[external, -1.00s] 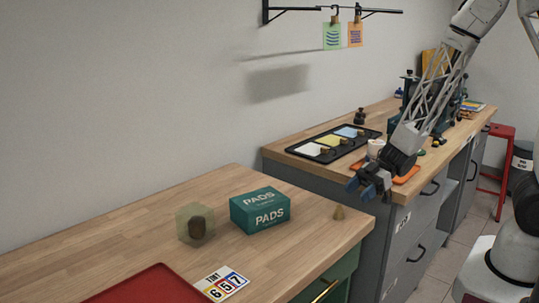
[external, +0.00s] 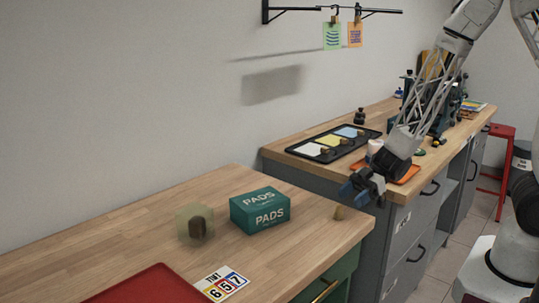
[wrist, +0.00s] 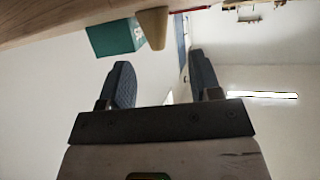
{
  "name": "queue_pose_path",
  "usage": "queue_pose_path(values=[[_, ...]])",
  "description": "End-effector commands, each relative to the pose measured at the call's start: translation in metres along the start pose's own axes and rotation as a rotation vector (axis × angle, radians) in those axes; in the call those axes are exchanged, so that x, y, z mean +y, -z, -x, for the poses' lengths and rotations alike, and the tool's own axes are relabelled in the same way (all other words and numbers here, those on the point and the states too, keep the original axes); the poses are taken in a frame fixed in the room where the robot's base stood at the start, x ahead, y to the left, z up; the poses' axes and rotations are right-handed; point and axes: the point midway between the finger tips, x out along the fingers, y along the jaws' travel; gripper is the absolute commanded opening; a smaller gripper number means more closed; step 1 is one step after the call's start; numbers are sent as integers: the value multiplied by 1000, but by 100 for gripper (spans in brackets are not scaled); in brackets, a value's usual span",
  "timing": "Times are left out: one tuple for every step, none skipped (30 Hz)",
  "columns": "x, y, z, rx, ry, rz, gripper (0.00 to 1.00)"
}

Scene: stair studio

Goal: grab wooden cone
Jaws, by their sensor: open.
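The wooden cone (external: 338,213) is a small tan cone near the right front corner of the near bench, to the right of the teal PADS box (external: 260,211). In the wrist view the cone (wrist: 153,27) shows near the top, ahead of the fingers and between them, with the teal box (wrist: 112,38) beside it. My gripper (external: 358,188) hangs above and slightly right of the cone in the external view. In the wrist view my gripper (wrist: 160,82) has its two dark fingers spread apart with nothing between them.
A translucent block (external: 194,224) stands left of the box. A red tray (external: 150,287) and a number card (external: 221,283) lie at the front. The far bench holds a black tray (external: 298,151) and an orange tray (external: 405,175). Bare wood surrounds the cone.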

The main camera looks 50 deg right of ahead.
Motion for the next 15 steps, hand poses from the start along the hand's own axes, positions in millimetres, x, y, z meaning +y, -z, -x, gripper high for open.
queue_pose_path(values=[[0, 0, -1, 0, 0, 0, 58], [0, 0, -1, 0, 0, 0, 58], [0, 0, -2, 0, 0, 0, 58], [0, 0, -4, 0, 1, 0, 58], [0, 0, -5, 0, 1, 0, 58], [0, 0, -8, 0, 2, 0, 58], [0, 0, -10, 0, 2, 0, 58], [0, 0, -12, 0, 3, 1, 58], [0, 0, -16, 0, 3, 0, 58], [1, 0, -19, 0, 2, 0, 58], [1, 0, -22, 0, 2, -1, 58], [1, 0, -27, 0, 2, -1, 58], [1, 0, -30, 0, 3, 0, 58], [1, 0, -33, 0, 3, 0, 58], [1, 0, -37, 0, 2, 0, 58]])
